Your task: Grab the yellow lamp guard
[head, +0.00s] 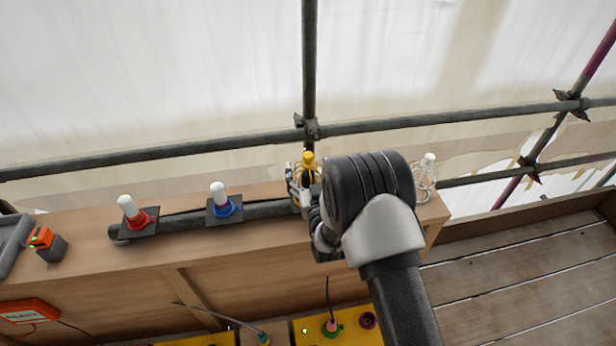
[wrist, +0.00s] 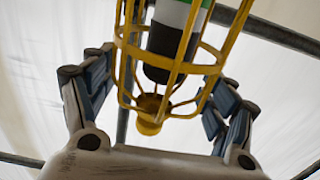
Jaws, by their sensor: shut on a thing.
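The yellow lamp guard (wrist: 208,52) is a wire cage with a round knob at its end, filling the upper middle of the wrist view. Inside it is a cylinder (wrist: 172,32) with a dark end and white and green bands. My gripper (wrist: 165,62) has a finger on each side of the cage and is shut on it; the fingertips are partly hidden by the wires. In the head view the guard's yellow top (head: 308,160) shows above the bench, and my gripper (head: 303,192) is around it, largely hidden by my wrist.
White lamps stand on a red base (head: 142,220) and a blue base (head: 225,208) to the left, along a grey pipe (head: 180,224) on the wooden bench (head: 90,248). A white wire cage (head: 426,175) stands at right. Scaffold tubes (head: 440,118) run behind. An orange device (head: 42,238) sits far left.

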